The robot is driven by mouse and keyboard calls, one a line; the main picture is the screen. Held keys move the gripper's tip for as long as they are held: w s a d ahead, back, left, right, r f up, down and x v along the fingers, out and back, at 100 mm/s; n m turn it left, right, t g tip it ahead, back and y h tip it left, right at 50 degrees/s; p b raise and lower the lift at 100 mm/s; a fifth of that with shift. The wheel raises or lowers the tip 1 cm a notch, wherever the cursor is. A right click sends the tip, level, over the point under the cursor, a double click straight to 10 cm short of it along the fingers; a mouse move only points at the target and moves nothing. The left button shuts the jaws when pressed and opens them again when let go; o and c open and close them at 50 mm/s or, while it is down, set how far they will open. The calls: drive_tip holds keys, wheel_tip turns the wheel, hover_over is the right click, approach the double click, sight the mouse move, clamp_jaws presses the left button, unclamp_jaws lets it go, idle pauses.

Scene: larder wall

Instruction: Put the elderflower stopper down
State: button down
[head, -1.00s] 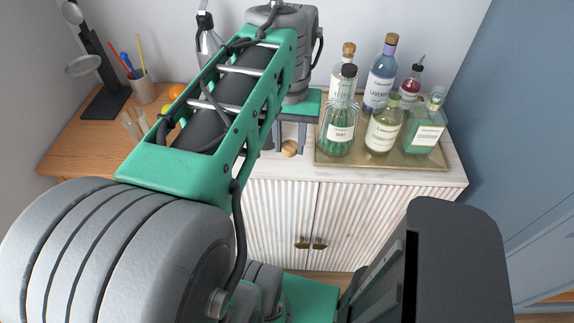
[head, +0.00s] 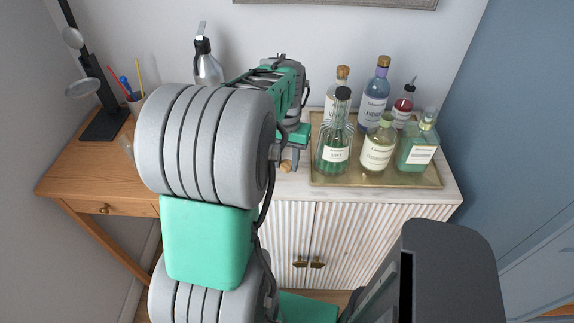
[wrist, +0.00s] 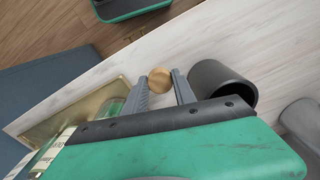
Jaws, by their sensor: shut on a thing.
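The elderflower stopper (wrist: 160,80), a round wooden-looking knob, sits between the fingertips of my gripper (wrist: 160,86) in the wrist view. The gripper is shut on it. In the head view the stopper (head: 286,167) shows just below my gripper (head: 288,161), over the pale worktop left of the brass tray. I cannot tell whether it touches the worktop. A pale yellow-green bottle (head: 377,153) at the tray's front shows no clear stopper; its label is too small to read. My arm hides part of the worktop behind the gripper.
The brass tray (head: 429,180) holds several bottles, right of my gripper. A dark open cup (wrist: 210,84) stands close beside the right finger in the wrist view. A steel bottle (head: 207,66) stands behind my arm. The worktop's front strip is clear.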

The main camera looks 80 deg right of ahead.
sight(287, 164)
drive_tip(key=shift+a+f, duration=0.1)
drive_tip(key=shift+f, duration=1.2)
drive_tip(key=shift+f, duration=0.25)
drive_tip(key=c, duration=1)
unclamp_jaws()
drive_tip(key=shift+r, duration=0.1)
